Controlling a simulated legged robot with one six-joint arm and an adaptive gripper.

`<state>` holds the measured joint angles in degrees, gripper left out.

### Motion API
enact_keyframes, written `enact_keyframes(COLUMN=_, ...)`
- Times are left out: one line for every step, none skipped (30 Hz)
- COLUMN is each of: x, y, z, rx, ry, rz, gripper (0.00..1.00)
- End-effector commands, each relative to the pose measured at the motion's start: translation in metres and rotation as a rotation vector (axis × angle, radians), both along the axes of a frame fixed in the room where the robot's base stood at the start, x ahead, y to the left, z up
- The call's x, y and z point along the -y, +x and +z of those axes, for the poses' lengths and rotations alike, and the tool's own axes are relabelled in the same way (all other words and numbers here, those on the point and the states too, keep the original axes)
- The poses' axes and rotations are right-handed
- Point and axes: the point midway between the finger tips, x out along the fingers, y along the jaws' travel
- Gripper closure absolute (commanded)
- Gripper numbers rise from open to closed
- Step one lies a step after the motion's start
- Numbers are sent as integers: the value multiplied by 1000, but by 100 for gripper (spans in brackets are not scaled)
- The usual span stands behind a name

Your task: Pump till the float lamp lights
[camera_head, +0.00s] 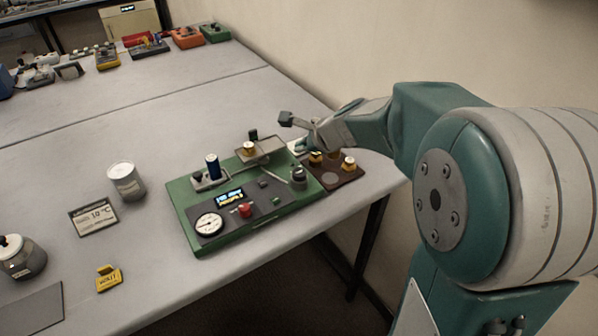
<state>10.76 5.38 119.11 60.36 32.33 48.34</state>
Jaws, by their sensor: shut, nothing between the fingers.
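A green apparatus board (185,207) lies near the table's right edge. Its dark panel carries a round white gauge (209,224), a small lit display (230,198) and a red knob (245,210). I cannot tell which part is the pump or the float lamp. My gripper (296,134) is shut and empty above the board's rear right; its fingertips are small and partly unclear.
A brown tray (345,177) with brass pieces adjoins the board's right. Several devices line the far table. The wall is close at right.

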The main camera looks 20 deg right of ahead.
Motion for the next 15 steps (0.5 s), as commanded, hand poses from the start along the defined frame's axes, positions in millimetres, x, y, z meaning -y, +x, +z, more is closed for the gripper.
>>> enact_keyframes(x=0, y=0, z=0, rx=0, ry=0, rz=0, gripper=100)
enact_keyframes(x=0, y=0, z=0, rx=0, ry=0, rz=0, gripper=100)
enact_keyframes(x=0, y=0, z=0, rx=0, ry=0, rz=0, gripper=100)
enact_keyframes(x=0, y=0, z=0, rx=0, ry=0, rz=0, gripper=100)
enact_keyframes(x=0, y=0, z=0, rx=0, ry=0, rz=0, gripper=100)
enact_keyframes(x=0, y=0, z=0, rx=0, ry=0, rz=0, gripper=100)
enact_keyframes(x=0, y=0, z=0, rx=0, ry=0, rz=0, gripper=100)
enact_keyframes(x=0, y=0, z=1, rx=0, ry=0, rz=0, gripper=100)
enact_keyframes(x=0, y=0, z=4, rx=2, ry=0, rz=1, gripper=100)
enact_keyframes(x=0, y=1, z=8, rx=4, ry=0, rz=2, gripper=100)
enact_keyframes(x=-1, y=1, z=13, rx=5, ry=0, rz=3, gripper=100)
enact_keyframes(x=-1, y=1, z=21, rx=6, ry=-1, rz=3, gripper=100)
enact_keyframes(x=-1, y=1, z=26, rx=7, ry=-1, rz=2, gripper=100)
enact_keyframes(x=-1, y=1, z=29, rx=5, ry=0, rz=3, gripper=100)
enact_keyframes(x=-1, y=1, z=34, rx=3, ry=-1, rz=2, gripper=100)
